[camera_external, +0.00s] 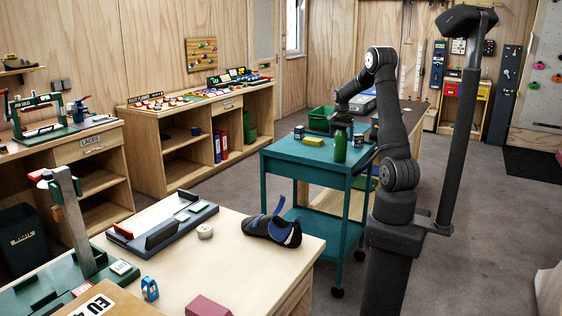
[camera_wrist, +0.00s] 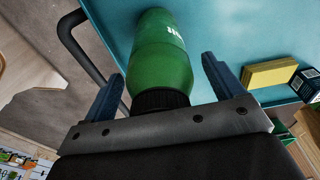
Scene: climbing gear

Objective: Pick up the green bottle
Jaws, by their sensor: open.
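The green bottle (camera_external: 340,147) stands upright on the teal cart top (camera_external: 300,150), near its right end. In the wrist view the green bottle (camera_wrist: 160,60) has a dark cap or neck closest to me. My gripper (camera_external: 342,120) is right above the bottle, pointing down. In the wrist view my gripper's blue fingers (camera_wrist: 164,80) are open, one on each side of the bottle's neck, with visible gaps. The neck lies between the fingers.
A yellow block (camera_wrist: 270,74) and a dark blue box (camera_wrist: 305,84) are to the right in the wrist view. A small can (camera_external: 299,132) and a green bin (camera_external: 320,119) stand on the cart. The cart's dark handle rail (camera_wrist: 90,55) runs close to the left finger.

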